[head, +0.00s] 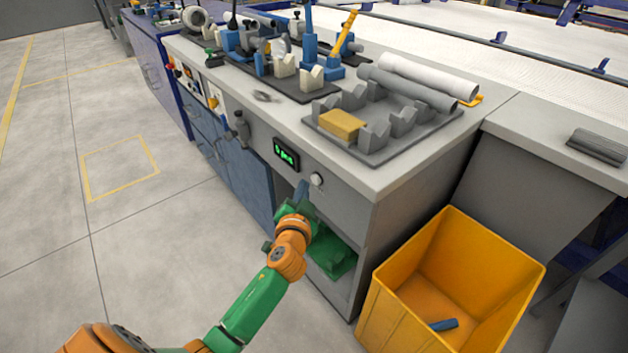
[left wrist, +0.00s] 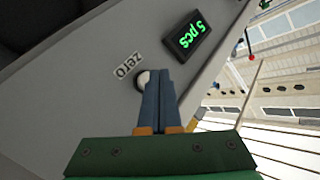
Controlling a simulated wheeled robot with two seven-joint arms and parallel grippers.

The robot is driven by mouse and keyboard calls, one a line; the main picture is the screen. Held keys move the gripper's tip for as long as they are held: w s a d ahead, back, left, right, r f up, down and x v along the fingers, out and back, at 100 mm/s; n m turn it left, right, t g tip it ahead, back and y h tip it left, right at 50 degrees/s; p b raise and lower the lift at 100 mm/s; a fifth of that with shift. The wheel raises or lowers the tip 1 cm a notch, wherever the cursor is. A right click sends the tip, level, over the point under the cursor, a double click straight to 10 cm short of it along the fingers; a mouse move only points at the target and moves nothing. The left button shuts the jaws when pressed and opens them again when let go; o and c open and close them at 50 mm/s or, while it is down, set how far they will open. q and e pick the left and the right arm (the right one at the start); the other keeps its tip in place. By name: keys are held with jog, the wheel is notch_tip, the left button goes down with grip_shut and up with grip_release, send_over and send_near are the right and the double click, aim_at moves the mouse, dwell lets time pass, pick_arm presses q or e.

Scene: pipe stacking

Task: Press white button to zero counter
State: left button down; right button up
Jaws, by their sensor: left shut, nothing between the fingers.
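The white button (head: 316,179) is on the grey front panel of the workbench, to the right of the counter display. In the left wrist view the button (left wrist: 142,79) shows beside my shut fingers, partly hidden by them, next to a "zero" label (left wrist: 128,65). The counter (head: 286,154) glows green; in the left wrist view the counter (left wrist: 187,34) reads "5 pcs". My left gripper (head: 303,190) is shut and empty, with its tips close to the button. I cannot tell whether they touch it. My right gripper is not in view.
A grey tray (head: 372,158) with V-shaped holders, a yellow block (head: 341,124) and grey pipes (head: 408,87) is on the bench top. A yellow bin (head: 461,256) with a blue piece inside stands at the right. The floor at left is clear.

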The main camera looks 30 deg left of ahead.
pick_arm(q)
jog(key=shift+w, duration=0.1)
dwell(0.5)
jog(key=shift+w+d, duration=0.15)
jog(key=shift+w, duration=0.15)
jog(key=shift+w+d+b, duration=0.15)
jog(key=shift+w+b, duration=0.2)
jog(key=shift+w, duration=0.05)
dwell(0.5)
dwell(0.4)
jog(key=shift+s+a+p, duration=0.3)
jog(key=shift+s+p, duration=0.05)
jog(key=shift+s, duration=0.45)
